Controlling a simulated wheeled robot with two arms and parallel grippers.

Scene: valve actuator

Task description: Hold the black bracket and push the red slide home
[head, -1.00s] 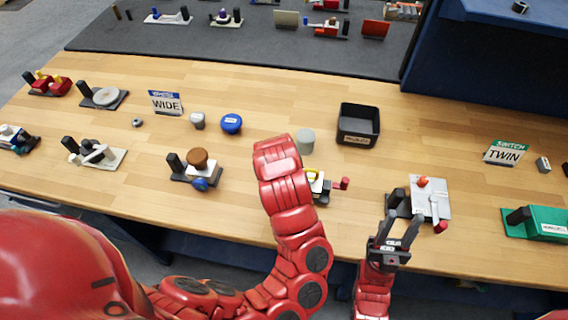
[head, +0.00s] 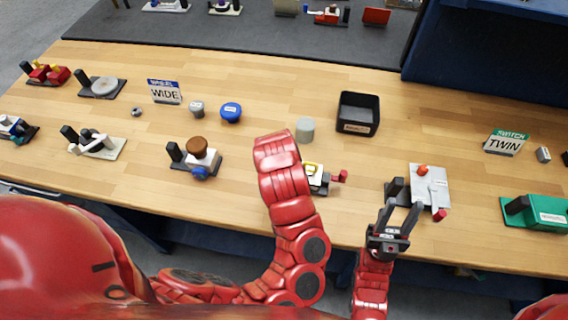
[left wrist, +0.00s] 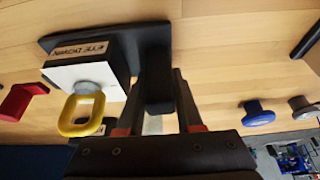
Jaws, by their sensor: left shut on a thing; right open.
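A small fixture with a white block (left wrist: 75,78), a yellow loop (left wrist: 82,115) and a black base stands near the bench's front edge. Its red slide (head: 341,176) sticks out on the right in the head view and shows at the left in the left wrist view (left wrist: 22,101). The black bracket (left wrist: 158,80) is an upright post on that base. My left gripper (left wrist: 160,105) is shut on the bracket; my left arm hides it in the head view. My right gripper (head: 402,206) is open and empty, right of the slide, over the bench's front edge.
A grey-plated fixture (head: 430,178) with a red knob lies just beyond my right gripper. A black bin (head: 374,102) and a grey-green cylinder (head: 305,129) stand behind. A brown-knobbed fixture (head: 205,160) is left of my left arm. Bare wood lies between them.

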